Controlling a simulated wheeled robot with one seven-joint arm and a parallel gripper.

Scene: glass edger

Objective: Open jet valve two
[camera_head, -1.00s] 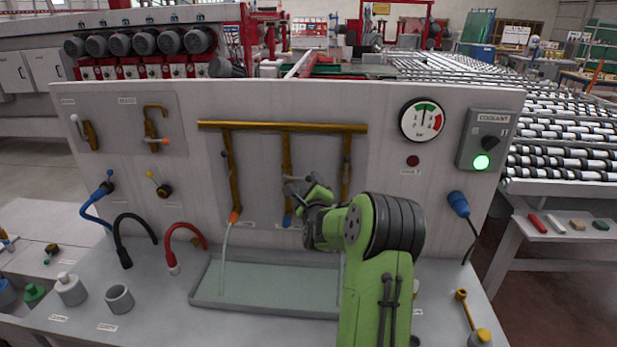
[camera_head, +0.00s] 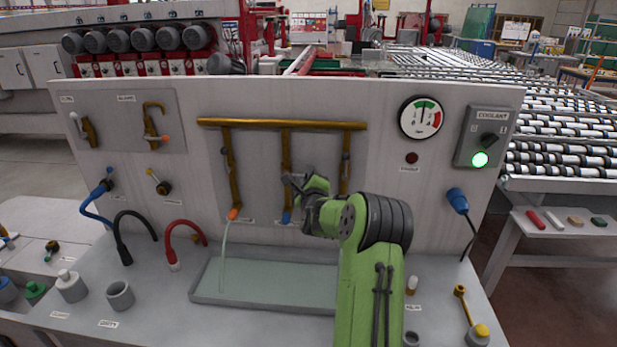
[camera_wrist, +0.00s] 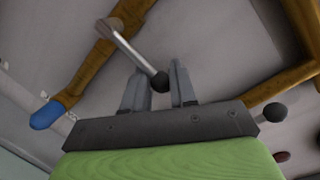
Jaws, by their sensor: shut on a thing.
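The middle jet pipe (camera_head: 286,150) hangs from the brass header on the panel and ends in a blue nozzle (camera_head: 287,216). No stream shows below that nozzle. In the wrist view, the valve's metal lever (camera_wrist: 130,48) runs from the brass pipe to a black ball knob (camera_wrist: 160,82). My gripper (camera_wrist: 158,72) is shut on the lever's knob end, with one finger on each side. In the head view my gripper (camera_head: 292,182) is in front of the middle pipe, and it partly hides the lever.
The left jet pipe (camera_head: 232,165) has an orange nozzle with a stream falling into the tray (camera_head: 195,292). The right jet pipe (camera_head: 346,150) is close beside my gripper. A pressure gauge (camera_head: 420,118) and a coolant box (camera_head: 487,137) with a lit green lamp are at right.

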